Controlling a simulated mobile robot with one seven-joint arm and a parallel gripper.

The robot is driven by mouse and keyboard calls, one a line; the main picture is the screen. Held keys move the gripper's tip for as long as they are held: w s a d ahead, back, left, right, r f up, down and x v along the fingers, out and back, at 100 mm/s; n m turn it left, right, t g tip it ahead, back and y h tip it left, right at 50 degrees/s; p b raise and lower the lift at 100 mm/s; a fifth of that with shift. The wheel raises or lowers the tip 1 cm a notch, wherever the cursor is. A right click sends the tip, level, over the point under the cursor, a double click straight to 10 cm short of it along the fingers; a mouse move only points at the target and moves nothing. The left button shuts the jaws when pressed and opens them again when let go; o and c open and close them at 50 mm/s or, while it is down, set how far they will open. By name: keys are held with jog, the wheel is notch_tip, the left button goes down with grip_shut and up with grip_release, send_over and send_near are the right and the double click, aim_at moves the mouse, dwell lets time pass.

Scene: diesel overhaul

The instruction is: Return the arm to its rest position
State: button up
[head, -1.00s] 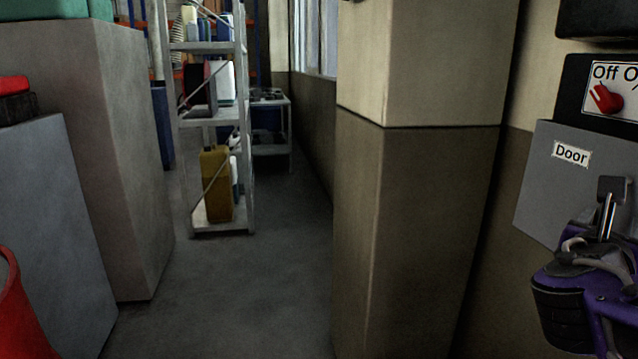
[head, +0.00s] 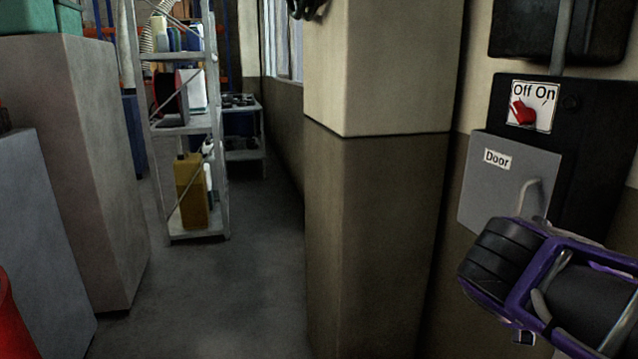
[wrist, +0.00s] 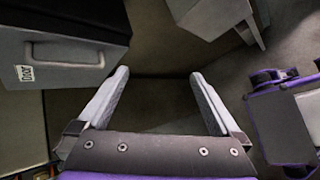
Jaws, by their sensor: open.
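My purple and black arm (head: 545,285) fills the lower right of the head view, below and in front of a grey box labelled Door. The fingers cannot be made out there. The grey Door box (head: 507,182) is on the wall at the right, and its lid looks shut. Its handle (head: 533,197) is free of my fingers.
A red Off/On switch (head: 523,112) sits above the Door box. A wall pillar (head: 378,200) stands left of it. A shelf rack (head: 187,128) stands at the back left, and a grey cabinet (head: 75,170) at the left. Open floor (head: 220,300) lies between.

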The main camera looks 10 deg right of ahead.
jog(key=a+m+y+p, duration=0.2)
jog(key=a+m+y, duration=0.6)
jog(key=a, duration=1.3)
jog(key=shift+w+a+f+m+y, duration=0.3)
jog(key=shift+w+f+m+y, duration=0.15)
jog(key=shift+m, duration=0.65)
